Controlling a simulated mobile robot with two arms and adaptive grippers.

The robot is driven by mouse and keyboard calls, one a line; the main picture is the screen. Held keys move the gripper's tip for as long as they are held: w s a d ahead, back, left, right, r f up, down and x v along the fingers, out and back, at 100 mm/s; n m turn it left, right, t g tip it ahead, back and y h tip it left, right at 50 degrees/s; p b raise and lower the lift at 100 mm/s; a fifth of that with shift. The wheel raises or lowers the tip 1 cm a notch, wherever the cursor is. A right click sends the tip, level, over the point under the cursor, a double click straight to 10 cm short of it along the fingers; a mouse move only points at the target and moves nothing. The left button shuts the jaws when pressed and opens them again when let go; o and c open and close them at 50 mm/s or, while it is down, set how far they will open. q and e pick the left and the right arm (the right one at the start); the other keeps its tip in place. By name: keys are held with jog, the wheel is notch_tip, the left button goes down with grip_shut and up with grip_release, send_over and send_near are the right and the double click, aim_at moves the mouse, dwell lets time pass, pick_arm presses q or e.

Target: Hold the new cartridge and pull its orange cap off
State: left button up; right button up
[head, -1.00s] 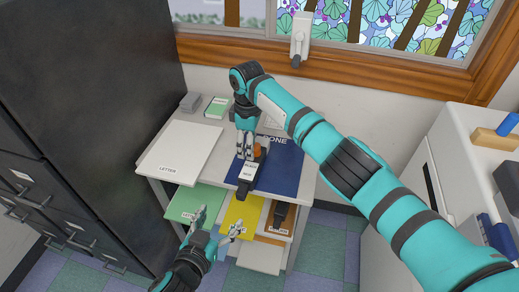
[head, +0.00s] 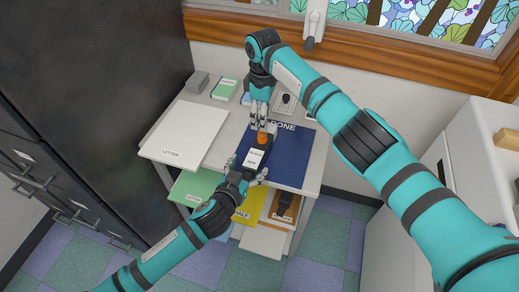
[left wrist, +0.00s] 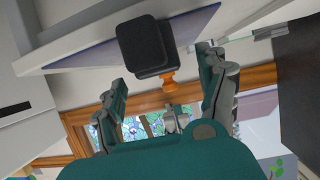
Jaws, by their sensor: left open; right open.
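The new cartridge (head: 254,159) is black with a white label and lies on the cabinet top, over the left edge of a blue DONE mat (head: 292,158). Its orange cap (head: 263,137) is on its far end; the cap also shows in the left wrist view (left wrist: 168,87). My right gripper (head: 260,124) points down just above the cap, fingers open; whether it touches the cap I cannot tell. My left gripper (head: 248,169) is open at the cartridge's near end, one finger on each side. The left wrist view shows the cartridge body (left wrist: 142,46) between and beyond the spread fingers.
A white LETTER sheet or tray (head: 185,133) lies left of the cartridge. Small boxes, one of them green (head: 225,89), stand at the back. Shelves below hold green (head: 196,187) and yellow paper and another dark cartridge. A dark filing cabinet (head: 95,90) stands left, a white machine right.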

aim_at(254, 160)
pick_arm(q)
jog(key=x, duration=0.5)
jog(key=shift+w+d, duration=0.1)
jog(key=shift+w, duration=0.05)
jog(key=shift+c, duration=0.4)
grip_shut()
pick_arm(e)
jog(key=shift+o, duration=0.6)
jog(key=shift+a, duration=0.1)
